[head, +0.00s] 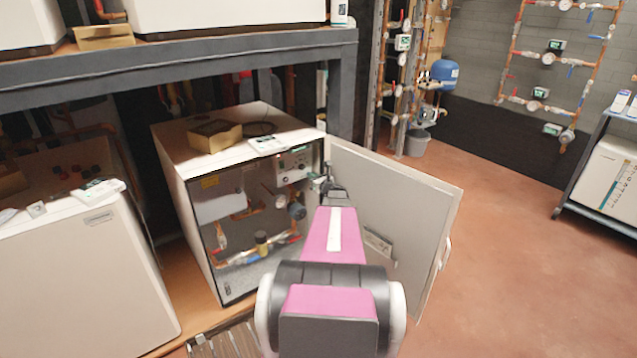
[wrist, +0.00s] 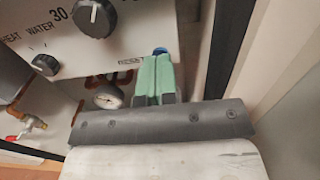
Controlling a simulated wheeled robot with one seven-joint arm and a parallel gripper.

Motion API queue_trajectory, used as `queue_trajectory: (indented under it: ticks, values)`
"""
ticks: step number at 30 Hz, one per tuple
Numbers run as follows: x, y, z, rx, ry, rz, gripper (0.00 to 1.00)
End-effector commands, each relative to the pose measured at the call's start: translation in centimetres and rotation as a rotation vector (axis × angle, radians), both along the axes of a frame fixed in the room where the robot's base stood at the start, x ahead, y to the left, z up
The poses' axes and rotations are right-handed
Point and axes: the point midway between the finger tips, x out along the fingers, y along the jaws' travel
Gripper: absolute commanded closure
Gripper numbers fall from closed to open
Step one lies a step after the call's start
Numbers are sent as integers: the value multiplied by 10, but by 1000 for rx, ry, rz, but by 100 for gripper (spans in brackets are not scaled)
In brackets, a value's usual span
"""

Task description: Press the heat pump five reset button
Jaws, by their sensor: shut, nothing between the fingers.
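The open heat pump (head: 180,165) stands on the lower shelf, its white door (head: 405,205) swung out to the right. Its control panel (head: 293,165) is inside at the upper right. In the wrist view the panel (wrist: 115,40) shows dark knobs and a small, unreadable label (wrist: 130,62). A small blue part (wrist: 159,51), possibly the reset button, shows just beyond my fingertips and is mostly hidden by them. My gripper (wrist: 155,75) has green fingers, shut and empty, at the panel's lower right corner. Contact with the blue part cannot be told. In the head view my gripper (head: 330,185) is between panel and door.
The open door is close to the right of my arm. A pressure gauge (wrist: 108,96) and pipes lie below the panel. Another white unit (head: 85,275) stands at the left. The floor (head: 520,250) at the right is clear.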

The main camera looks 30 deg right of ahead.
Motion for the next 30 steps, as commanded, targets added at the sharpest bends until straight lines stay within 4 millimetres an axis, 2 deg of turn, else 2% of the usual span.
queue_trajectory:
  ticks: [4,15,21,30]
  values:
    - [8,0,0,0,0,-1,100]
    - [10,0,0,0,1,-1,100]
    - [27,1,0,0,0,1,100]
    - [31,1,0,0,-3,3,100]
